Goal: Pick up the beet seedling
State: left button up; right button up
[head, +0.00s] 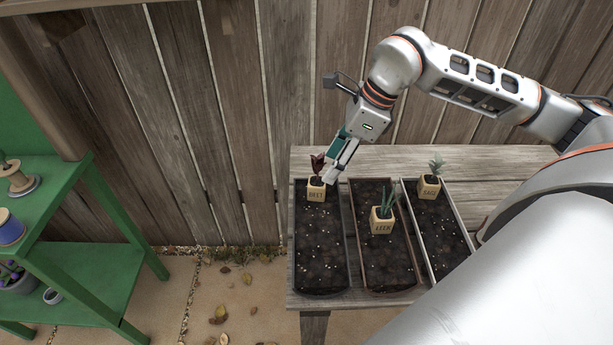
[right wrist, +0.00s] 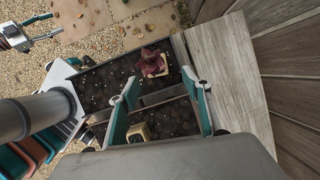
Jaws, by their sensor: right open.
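The beet seedling (head: 316,190) has dark red leaves and a wooden cube pot marked BEET. It stands upright on the soil at the far end of the left trough (head: 321,255). My right gripper (head: 335,173) is open and empty, just right of the seedling and close to it. In the right wrist view the seedling (right wrist: 153,64) shows beyond the spread fingertips (right wrist: 159,82), not between the pads. My left gripper (right wrist: 46,27) shows small at the top left of the right wrist view, its fingers apart and empty; it is outside the head view.
The leek pot (head: 382,226) stands in the middle trough and the sage pot (head: 429,188) in the right trough. A wooden fence (head: 230,120) rises behind the bench (head: 480,165). A green shelf (head: 85,265) with spools stands at left.

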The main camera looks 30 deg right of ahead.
aim_at(318, 181)
jog(key=x, duration=0.2)
jog(key=shift+s+a+f, duration=0.15)
jog(key=shift+a+f, duration=0.05)
jog(key=shift+f, duration=0.05)
jog(key=x, duration=0.5)
jog(key=shift+a+r, duration=0.15)
jog(key=shift+a, duration=0.15)
jog(key=c, duration=1.2)
